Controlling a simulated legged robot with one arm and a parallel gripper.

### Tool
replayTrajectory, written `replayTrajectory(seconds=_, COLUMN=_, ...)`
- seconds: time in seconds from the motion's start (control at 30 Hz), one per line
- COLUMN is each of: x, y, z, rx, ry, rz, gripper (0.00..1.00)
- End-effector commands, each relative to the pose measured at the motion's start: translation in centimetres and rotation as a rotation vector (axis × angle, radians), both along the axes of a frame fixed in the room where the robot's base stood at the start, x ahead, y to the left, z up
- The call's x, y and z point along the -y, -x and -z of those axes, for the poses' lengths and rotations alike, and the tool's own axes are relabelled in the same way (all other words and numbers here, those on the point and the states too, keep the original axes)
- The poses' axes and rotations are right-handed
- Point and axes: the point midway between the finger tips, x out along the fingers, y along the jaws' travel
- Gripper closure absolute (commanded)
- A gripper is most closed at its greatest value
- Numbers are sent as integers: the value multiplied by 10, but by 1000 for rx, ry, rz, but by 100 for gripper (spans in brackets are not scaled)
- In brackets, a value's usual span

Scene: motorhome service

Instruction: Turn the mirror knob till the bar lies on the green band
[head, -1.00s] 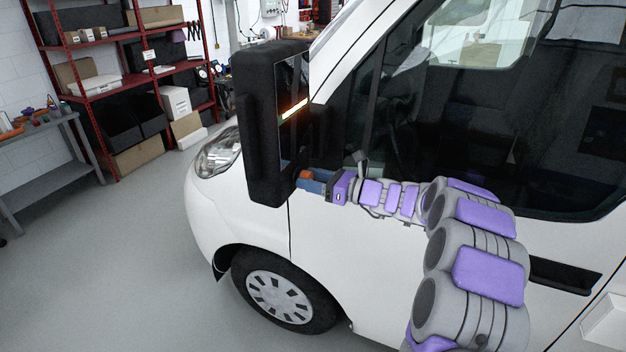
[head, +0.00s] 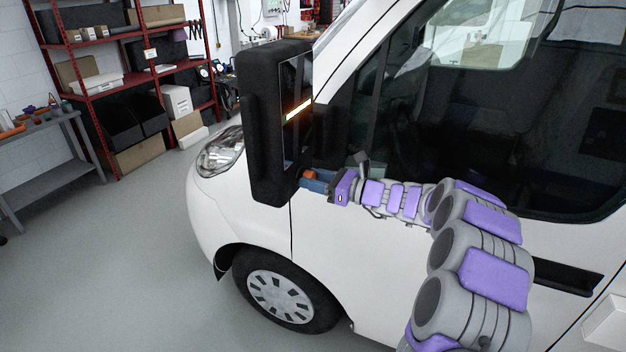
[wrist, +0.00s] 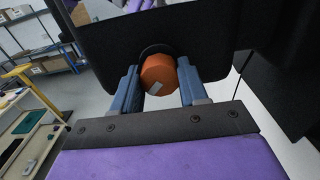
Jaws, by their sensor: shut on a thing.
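The side mirror (head: 265,120) stands out from the white van's door, with a dark glass facing me. A thin, bright, pale yellow bar (head: 299,111) lies slanted across the glass, with an orange glow along it. My gripper (wrist: 158,84) is shut on the knob, one blue finger on each side. In the head view my gripper (head: 314,181) reaches in below the mirror's lower right corner, and the knob is mostly hidden.
The van door (head: 370,255) and its window are close beside my arm. A black door handle (head: 555,275) is at the lower right. Red shelving (head: 120,80) and a grey bench (head: 50,165) stand at the left. The floor between is clear.

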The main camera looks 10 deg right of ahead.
Motion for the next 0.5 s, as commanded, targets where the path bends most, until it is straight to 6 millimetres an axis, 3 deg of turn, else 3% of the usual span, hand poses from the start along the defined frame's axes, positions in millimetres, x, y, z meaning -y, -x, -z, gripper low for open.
replayTrajectory(seconds=0.1, x=1, y=0, z=2, rx=-3, ry=1, rz=1, gripper=87)
replayTrajectory(seconds=0.13, x=1, y=0, z=2, rx=-3, ry=1, rz=1, gripper=55)
replayTrajectory(seconds=0.37, x=0, y=0, z=2, rx=-3, ry=0, rz=0, gripper=33)
replayTrajectory(seconds=0.5, x=0, y=-1, z=1, rx=-3, ry=0, rz=0, gripper=31)
